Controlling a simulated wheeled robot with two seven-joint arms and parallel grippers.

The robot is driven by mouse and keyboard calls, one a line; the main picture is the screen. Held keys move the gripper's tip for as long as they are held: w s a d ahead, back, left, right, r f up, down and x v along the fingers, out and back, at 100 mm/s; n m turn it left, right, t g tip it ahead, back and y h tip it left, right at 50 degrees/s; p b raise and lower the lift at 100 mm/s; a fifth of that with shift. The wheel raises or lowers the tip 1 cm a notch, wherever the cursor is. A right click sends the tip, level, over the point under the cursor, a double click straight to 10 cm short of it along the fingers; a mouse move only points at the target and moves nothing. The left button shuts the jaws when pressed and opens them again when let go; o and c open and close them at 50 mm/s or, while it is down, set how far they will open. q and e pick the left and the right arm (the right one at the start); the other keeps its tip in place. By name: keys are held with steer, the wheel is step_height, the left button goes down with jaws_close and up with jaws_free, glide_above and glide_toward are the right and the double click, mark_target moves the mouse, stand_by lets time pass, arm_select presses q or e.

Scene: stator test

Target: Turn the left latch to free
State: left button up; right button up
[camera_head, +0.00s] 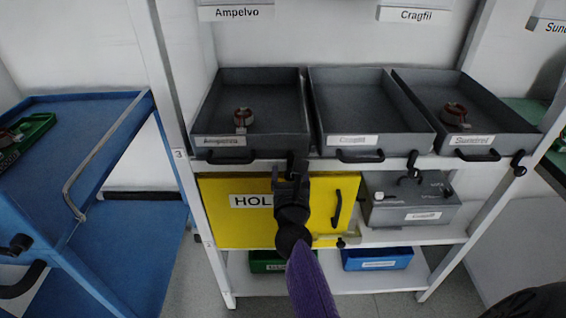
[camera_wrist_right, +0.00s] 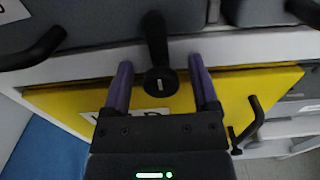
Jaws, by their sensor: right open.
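The left latch (camera_wrist_right: 155,45) is a black lever with a round hub on the white shelf edge. In the wrist view its arm points up from the hub, in front of the grey bins. In the head view my right gripper (camera_head: 290,170) is in front of it and mostly hides it. In the wrist view the purple fingers of my right gripper (camera_wrist_right: 160,68) are open, one on each side of the latch, with visible gaps. Contact cannot be seen. My left gripper is not in view.
Grey bins, including the left bin (camera_head: 221,122), stand on the shelf above; other black latches (camera_head: 412,163) sit further right. A yellow panel (camera_head: 224,225) with a black handle (camera_head: 337,208) is below. A blue trolley (camera_head: 75,140) stands at left, a grey box (camera_head: 402,213) at right.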

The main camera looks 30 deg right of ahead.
steer(key=shift+s, duration=0.15)
steer(key=shift+s+r, duration=0.1)
steer(key=shift+c, duration=0.6)
steer(key=c, duration=0.7)
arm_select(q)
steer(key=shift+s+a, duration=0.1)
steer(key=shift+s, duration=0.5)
arm_select(e)
jaws_close()
